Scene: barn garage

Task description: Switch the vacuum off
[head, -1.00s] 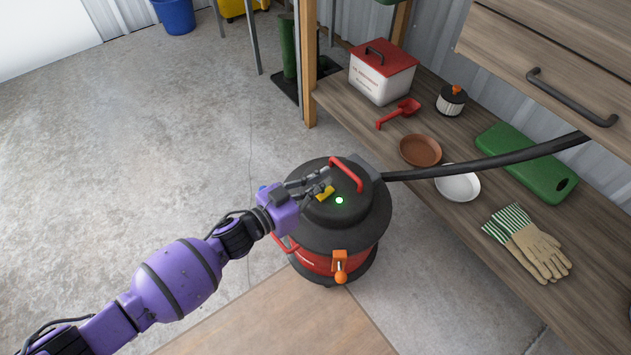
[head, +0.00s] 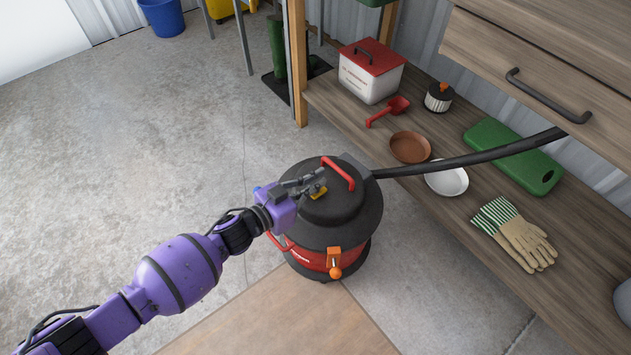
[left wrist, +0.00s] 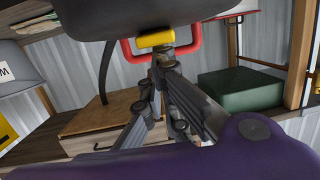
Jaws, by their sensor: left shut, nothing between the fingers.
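The vacuum (head: 330,228) is a black and red canister standing on the floor by the wooden shelf. Its dark lid carries a red handle (head: 340,172) and a small yellow switch (head: 318,193); no lit green light shows on the lid. My left gripper (head: 315,183) is shut and empty, its fingertips at the yellow switch, partly covering it. In the left wrist view the fingertips (left wrist: 161,54) are right by the yellow switch (left wrist: 156,39), touching or nearly so, with the red handle behind. My right gripper is not in view.
A black hose (head: 470,160) runs from the vacuum over the shelf (head: 440,215). The shelf holds gloves (head: 515,235), a white dish (head: 447,179), a brown dish (head: 410,147), a green case (head: 513,155) and a red-lidded box (head: 370,72). The floor at left is clear.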

